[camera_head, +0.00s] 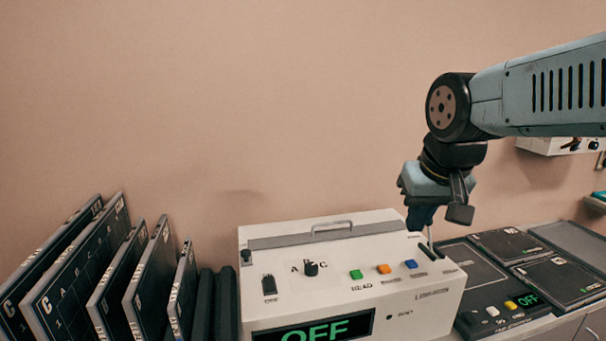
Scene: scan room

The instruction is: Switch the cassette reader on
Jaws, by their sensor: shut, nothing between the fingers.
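A white box with a top handle, the likely cassette reader (365,295), stands in the middle foreground. Its front display (315,331) reads OFF in green. On its top are a dark switch (270,285) at the left, a black knob (312,268) marked with letters, and green (356,274), orange (384,269) and blue (411,264) buttons. A thin metal lever (430,239) stands by a dark slot at its right end. My gripper (422,222) is shut and empty, pointing down just above that right end. I cannot tell whether it touches the lever.
Several lettered dark cassettes (77,262) lean upright at the left. A dark device (495,305) at the right also shows OFF. Flat dark panels (558,280) lie behind it. A white wall box (545,146) hangs beneath my arm. The space above the reader's left half is clear.

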